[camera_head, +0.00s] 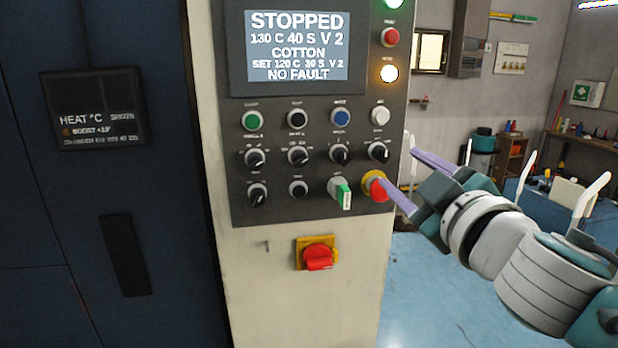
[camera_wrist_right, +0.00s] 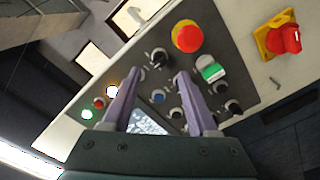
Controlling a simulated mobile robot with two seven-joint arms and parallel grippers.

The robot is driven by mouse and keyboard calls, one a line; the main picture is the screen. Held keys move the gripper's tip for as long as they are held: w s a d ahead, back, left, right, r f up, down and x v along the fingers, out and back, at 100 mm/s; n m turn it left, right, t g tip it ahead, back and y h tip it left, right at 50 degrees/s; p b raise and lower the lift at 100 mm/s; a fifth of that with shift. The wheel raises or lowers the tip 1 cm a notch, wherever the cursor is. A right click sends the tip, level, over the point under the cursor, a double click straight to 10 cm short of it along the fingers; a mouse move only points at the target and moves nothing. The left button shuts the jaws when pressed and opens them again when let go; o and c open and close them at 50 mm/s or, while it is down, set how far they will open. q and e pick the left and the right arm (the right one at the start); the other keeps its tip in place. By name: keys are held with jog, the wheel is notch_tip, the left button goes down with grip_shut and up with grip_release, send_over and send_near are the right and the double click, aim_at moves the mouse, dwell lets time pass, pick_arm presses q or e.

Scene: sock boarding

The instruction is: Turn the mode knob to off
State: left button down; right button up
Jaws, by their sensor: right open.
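The dark control panel (camera_head: 275,207) carries several black rotary knobs below a row of push buttons. Their small labels are too blurred for me to tell which is the mode knob. The rightmost knob of the upper knob row (camera_head: 378,151) is closest to my right gripper (camera_head: 397,168). In the right wrist view this knob (camera_wrist_right: 160,57) shows just beyond and between the fingertips of the right gripper (camera_wrist_right: 163,76). The right gripper is open and empty, its purple fingers apart. I cannot tell whether they touch anything. My left gripper is not in view.
A red emergency button (camera_head: 376,188) on a yellow ring is beside the lower finger. A green-tagged key switch (camera_head: 342,194) is left of it. A red switch on a yellow plate (camera_head: 317,255) is below the panel. The screen (camera_head: 297,46) reads STOPPED, COTTON, NO FAULT.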

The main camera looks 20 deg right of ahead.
jog(key=shift+b+v, duration=0.35)
jog(key=shift+v, duration=1.65)
jog(key=s+a+f+m+g+y, duration=0.2)
jog(key=s+a+f+m+g, duration=0.15)
jog(key=s+f+g, duration=0.45)
jog(key=s+a+f+m+g+y, duration=0.15)
jog(key=s+a+f+g, duration=0.35)
jog(key=s, duration=0.6)
jog(key=s+a+g, duration=0.1)
jog(key=s+a, duration=0.2)
jog(key=s, duration=0.1)
notch_tip(320, 180, up, 13)
jog(key=p, duration=1.3)
jog(key=shift+w+d+f+n+y+p, duration=0.2)
jog(key=shift+w+n+y+p, duration=0.1)
jog(key=shift+y, duration=0.05)
